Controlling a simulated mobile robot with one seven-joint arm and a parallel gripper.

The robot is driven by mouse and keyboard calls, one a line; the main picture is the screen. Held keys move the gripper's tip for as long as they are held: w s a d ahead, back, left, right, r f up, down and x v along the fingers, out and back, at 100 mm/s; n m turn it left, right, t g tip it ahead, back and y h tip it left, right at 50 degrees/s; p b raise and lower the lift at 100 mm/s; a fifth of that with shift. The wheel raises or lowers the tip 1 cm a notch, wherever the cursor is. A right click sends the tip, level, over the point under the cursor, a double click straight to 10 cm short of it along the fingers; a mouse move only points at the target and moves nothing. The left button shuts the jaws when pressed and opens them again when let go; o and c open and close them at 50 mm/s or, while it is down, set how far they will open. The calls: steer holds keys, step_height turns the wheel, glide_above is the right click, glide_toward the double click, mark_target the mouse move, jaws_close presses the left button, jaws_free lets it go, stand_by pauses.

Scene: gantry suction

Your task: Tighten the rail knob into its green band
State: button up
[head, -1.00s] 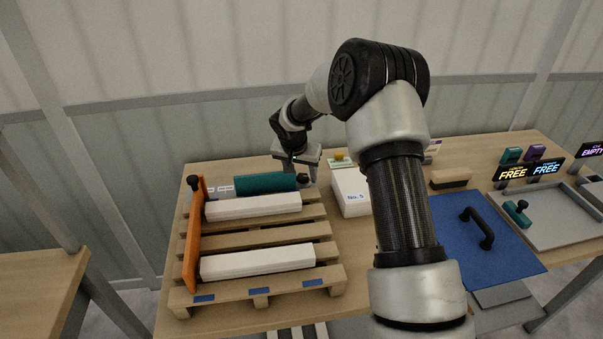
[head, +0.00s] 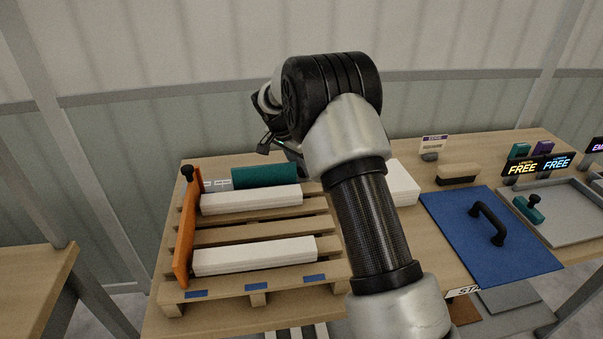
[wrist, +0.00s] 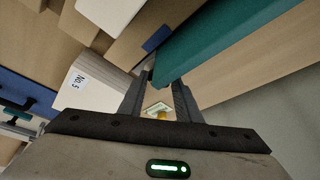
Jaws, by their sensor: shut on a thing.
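My gripper (wrist: 162,84) shows in the wrist view with its two fingers pointing at the end of the long teal block (wrist: 215,40). Its tips are shut on a small black knob at that end, mostly hidden between and behind them. In the head view my arm covers the knob and most of the gripper; the teal block (head: 262,177) lies along the back of the wooden pallet (head: 255,287). Another black knob (head: 187,172) stands at the far end of the orange bar (head: 181,240). I cannot make out a green band on the held knob.
White bars (head: 255,256) lie across the pallet. A white block (head: 404,182), labelled No. 5 in the wrist view (wrist: 85,90), stands close right of the gripper. A blue panel (head: 465,240) with a black handle and a grey tray (head: 572,210) lie farther right.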

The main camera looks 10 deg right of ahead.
steer(key=o, duration=1.1)
steer(key=shift+c, duration=0.2)
steer(key=p+v, duration=0.1)
steer(key=v, duration=1.6)
steer(key=shift+r, duration=0.2)
steer(key=shift+a, duration=0.1)
